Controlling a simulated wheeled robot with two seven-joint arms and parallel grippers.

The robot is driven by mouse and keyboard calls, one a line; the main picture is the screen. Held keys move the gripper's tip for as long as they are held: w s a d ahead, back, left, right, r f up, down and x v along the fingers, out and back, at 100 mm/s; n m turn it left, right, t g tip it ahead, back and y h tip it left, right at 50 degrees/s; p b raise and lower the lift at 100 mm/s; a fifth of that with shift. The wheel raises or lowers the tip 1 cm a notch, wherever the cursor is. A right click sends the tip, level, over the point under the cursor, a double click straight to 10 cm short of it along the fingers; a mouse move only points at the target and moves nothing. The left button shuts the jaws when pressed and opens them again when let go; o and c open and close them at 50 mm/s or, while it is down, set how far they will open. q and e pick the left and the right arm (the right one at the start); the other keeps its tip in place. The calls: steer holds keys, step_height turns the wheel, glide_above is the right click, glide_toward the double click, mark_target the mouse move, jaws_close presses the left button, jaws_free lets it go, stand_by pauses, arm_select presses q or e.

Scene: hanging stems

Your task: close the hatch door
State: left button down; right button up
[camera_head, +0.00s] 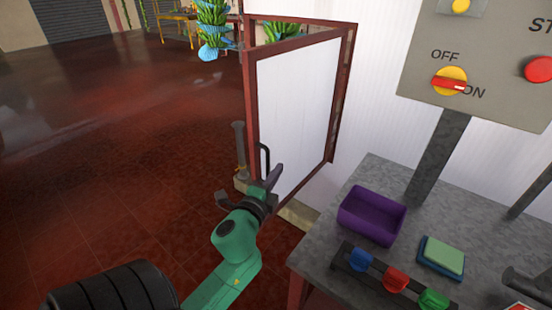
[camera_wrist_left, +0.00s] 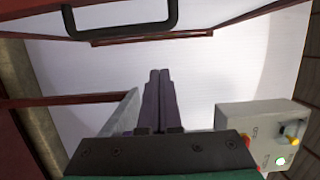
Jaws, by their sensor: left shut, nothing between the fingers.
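The hatch door (camera_head: 292,110) is a white panel in a red-brown frame. It stands open, swung out at an angle from the white wall, with its right edge towards the wall. A black bar handle (camera_head: 264,160) is on its lower left side; the handle also shows at the top of the left wrist view (camera_wrist_left: 122,35). My left gripper (camera_head: 273,178) is in front of the door's lower left part, close below the handle. Its fingers lie together, empty, in the left wrist view (camera_wrist_left: 158,75). I cannot tell whether it touches the door. My right gripper is not in view.
A grey table (camera_head: 335,210) at right holds a purple bin (camera_head: 371,216), a green and blue sponge-like block (camera_head: 442,257) and a rack of coloured items (camera_head: 395,279). A control panel (camera_head: 480,60) stands above it. Red-brown floor (camera_head: 110,150) at left is clear; banana bunches (camera_head: 212,25) hang behind.

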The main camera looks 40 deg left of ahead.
arm_select(q)
steer(key=w+a, duration=0.1)
steer(key=a, duration=0.1)
steer(key=w+a+p, duration=0.1)
steer(key=w+a, duration=0.1)
steer(key=shift+a+p, duration=0.1)
steer(key=shift+p, duration=0.2)
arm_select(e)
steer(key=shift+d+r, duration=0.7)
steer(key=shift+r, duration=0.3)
arm_select(q)
steer(key=shift+a, duration=0.1)
